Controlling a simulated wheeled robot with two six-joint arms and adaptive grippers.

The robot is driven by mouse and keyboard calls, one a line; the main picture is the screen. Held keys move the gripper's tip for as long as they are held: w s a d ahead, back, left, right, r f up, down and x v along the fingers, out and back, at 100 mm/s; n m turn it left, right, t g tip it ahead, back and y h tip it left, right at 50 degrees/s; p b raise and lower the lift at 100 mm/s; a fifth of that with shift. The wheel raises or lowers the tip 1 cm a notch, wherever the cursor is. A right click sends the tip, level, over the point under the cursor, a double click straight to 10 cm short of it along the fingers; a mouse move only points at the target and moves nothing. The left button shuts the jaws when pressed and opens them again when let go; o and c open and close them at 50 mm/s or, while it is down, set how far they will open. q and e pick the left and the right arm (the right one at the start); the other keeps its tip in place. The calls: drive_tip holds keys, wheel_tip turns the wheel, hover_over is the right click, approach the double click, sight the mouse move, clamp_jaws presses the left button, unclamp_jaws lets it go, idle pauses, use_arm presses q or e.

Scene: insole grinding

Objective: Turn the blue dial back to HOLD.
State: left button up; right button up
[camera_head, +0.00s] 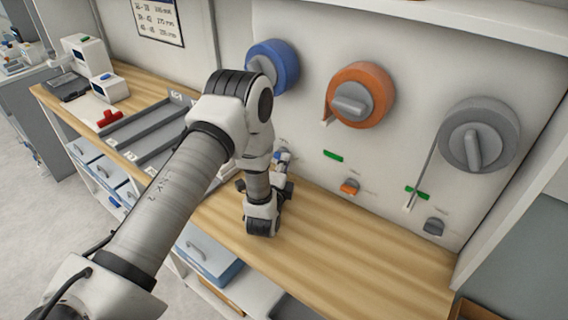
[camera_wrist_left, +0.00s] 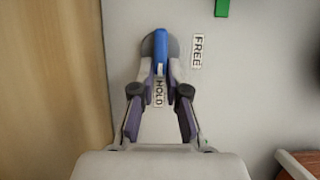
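The small blue dial (camera_head: 281,156) is low on the panel, partly hidden by my left arm. In the left wrist view, the blue dial (camera_wrist_left: 160,48) is a raised blue bar on a grey round base. Its bar runs up and down in that view, and its white-marked end faces the HOLD label (camera_wrist_left: 159,92). The FREE label (camera_wrist_left: 197,50) is to the right. My left gripper (camera_wrist_left: 160,70) has its fingers on both sides of the bar, closed in against it. My right gripper is out of view.
Large blue (camera_head: 273,66), orange (camera_head: 359,95) and grey (camera_head: 478,135) wheels stick out from the panel. A small orange dial (camera_head: 349,187) and a small grey dial (camera_head: 434,227) sit below. The wooden bench (camera_head: 350,250) is clear at the front right. A grey rack (camera_head: 150,125) stands left.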

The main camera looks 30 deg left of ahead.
use_arm(q)
drive_tip(key=o, duration=0.4)
drive_tip(key=shift+w+r, duration=0.1)
drive_tip(key=shift+r, duration=0.1)
drive_tip(key=shift+f, duration=0.15)
drive_tip(key=shift+w+f, duration=0.1)
drive_tip(key=v, duration=1.2)
